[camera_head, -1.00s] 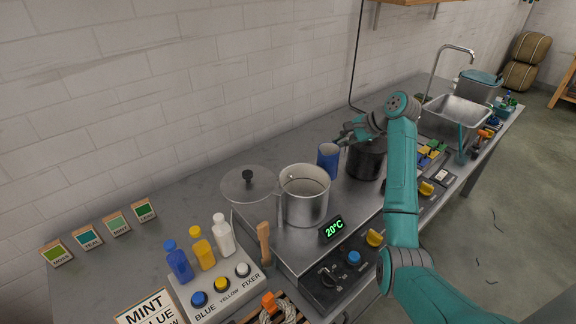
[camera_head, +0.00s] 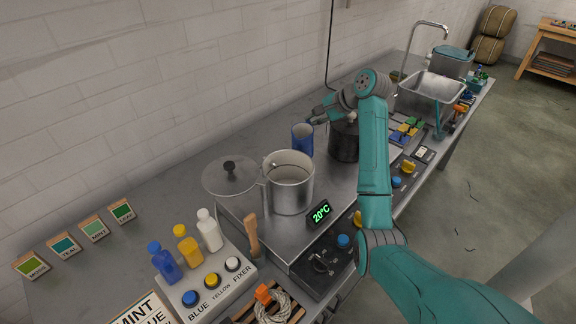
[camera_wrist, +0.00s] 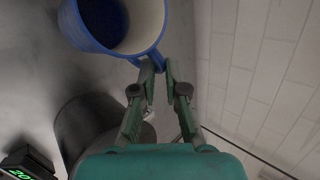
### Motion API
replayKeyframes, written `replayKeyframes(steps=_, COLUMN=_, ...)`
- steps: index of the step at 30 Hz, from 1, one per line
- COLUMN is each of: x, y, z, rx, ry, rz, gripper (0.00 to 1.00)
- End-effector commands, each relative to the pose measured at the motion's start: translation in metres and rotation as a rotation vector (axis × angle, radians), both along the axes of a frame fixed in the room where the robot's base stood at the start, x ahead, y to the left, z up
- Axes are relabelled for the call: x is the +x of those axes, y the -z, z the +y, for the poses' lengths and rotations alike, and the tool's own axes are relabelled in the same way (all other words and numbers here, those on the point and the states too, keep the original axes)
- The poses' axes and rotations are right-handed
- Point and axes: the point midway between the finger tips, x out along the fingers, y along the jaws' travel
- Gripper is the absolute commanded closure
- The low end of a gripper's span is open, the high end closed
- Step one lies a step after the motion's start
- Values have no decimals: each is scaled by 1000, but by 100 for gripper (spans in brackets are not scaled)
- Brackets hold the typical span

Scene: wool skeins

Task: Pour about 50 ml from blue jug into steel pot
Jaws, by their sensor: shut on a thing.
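The blue jug (camera_head: 302,141) is near the wall, just left of the dark pot and behind the steel pot (camera_head: 289,188). My gripper (camera_head: 315,121) is shut on the jug's handle at its right side. In the wrist view the jug (camera_wrist: 148,28) looks upright, with a pale inner wall and dark blue liquid inside. My fingertips (camera_wrist: 159,66) meet at its handle. The steel pot is open and stands on the steel-topped unit; its contents are hard to make out. I cannot tell for sure whether the jug is clear of the surface.
The dark pot (camera_head: 343,142) stands right of the jug. A glass lid (camera_head: 230,178) is left of the steel pot. A display (camera_head: 320,213) reads 20°C in front. Blue, yellow and white bottles (camera_head: 187,246) stand at the front left. A sink (camera_head: 432,92) lies far right.

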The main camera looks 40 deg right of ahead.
Motion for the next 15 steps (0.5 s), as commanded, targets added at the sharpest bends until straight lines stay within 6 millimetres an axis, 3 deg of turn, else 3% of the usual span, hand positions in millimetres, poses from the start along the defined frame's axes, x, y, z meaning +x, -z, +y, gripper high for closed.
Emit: replayKeyframes(steps=15, x=-18, y=-61, z=39, rx=-305, ry=-7, rz=-153, gripper=100)
